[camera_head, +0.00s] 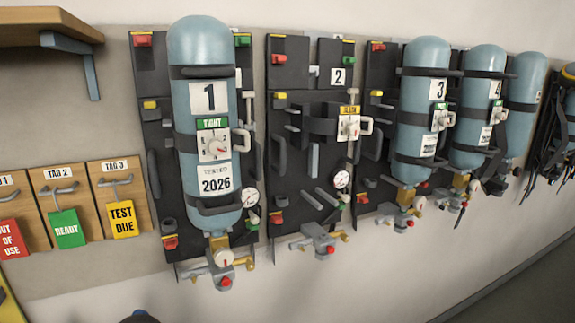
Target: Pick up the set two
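The backplate labelled 2 (291,150) hangs on the wall, second from the left. No blue cylinder sits on it. Its dark curved strap (318,119) stands empty, with a white dial plate under a yellow label (349,122) to its right. A small gauge (341,179) hangs lower on the plate. A grey valve block with a red knob (321,240) sits at its bottom. Neither gripper can be made out in this view.
Set one's blue cylinder (198,100) is strapped upright at left. Set three's cylinder (422,110) and set four's cylinder (475,130) hang at right, with more beyond. Red, green and yellow tags (123,219) hang at far left, below a wooden shelf (45,27).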

